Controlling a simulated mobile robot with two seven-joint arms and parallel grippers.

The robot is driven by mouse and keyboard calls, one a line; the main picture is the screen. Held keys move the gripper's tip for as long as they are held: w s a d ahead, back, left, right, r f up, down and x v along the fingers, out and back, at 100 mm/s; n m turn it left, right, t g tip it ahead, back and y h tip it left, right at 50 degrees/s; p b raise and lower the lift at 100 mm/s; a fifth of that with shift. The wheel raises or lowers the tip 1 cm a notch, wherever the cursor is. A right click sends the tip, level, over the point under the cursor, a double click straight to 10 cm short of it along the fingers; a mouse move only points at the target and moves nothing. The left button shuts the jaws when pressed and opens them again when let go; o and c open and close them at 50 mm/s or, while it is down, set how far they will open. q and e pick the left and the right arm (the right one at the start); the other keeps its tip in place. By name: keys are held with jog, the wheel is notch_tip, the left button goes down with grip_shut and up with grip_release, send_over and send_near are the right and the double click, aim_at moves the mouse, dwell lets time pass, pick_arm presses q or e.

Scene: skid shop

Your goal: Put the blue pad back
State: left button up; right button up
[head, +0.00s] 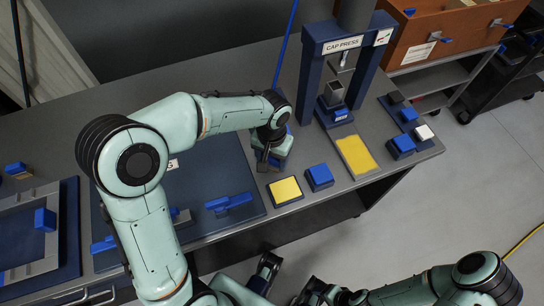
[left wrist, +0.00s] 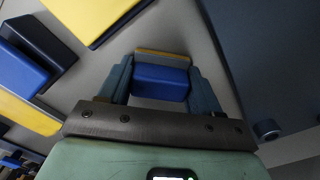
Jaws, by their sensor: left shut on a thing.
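My left gripper (head: 272,160) is low over the bench beside the blue mat, behind the yellow square. In the left wrist view its fingers (left wrist: 162,85) are shut on a blue block (left wrist: 162,82), which I take to be the blue pad. A grey and yellow strip shows along the block's far edge. In the head view the gripper mostly hides this block, and whether it touches the bench is unclear. Another blue block (head: 319,177) stands between the yellow square (head: 285,190) and the yellow plate (head: 355,155). My right gripper (head: 312,292) is low in the picture, its jaws unclear.
The cap press (head: 308,75) stands behind the yellow plate. Small blue and white blocks (head: 401,146) sit at the bench's right end. The dark blue mat (head: 225,165) carries a blue-handled piece (head: 230,203). A wooden drawer unit (head: 440,35) is at the back right.

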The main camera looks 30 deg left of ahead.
pick_arm(q)
jog(key=shift+f, duration=0.2)
jog(key=o, duration=1.2)
jog(key=shift+r, duration=0.2)
jog(key=shift+r, duration=0.3)
notch_tip(320, 180, up, 12)
jog(key=p, duration=0.2)
jog(key=shift+f, duration=0.25)
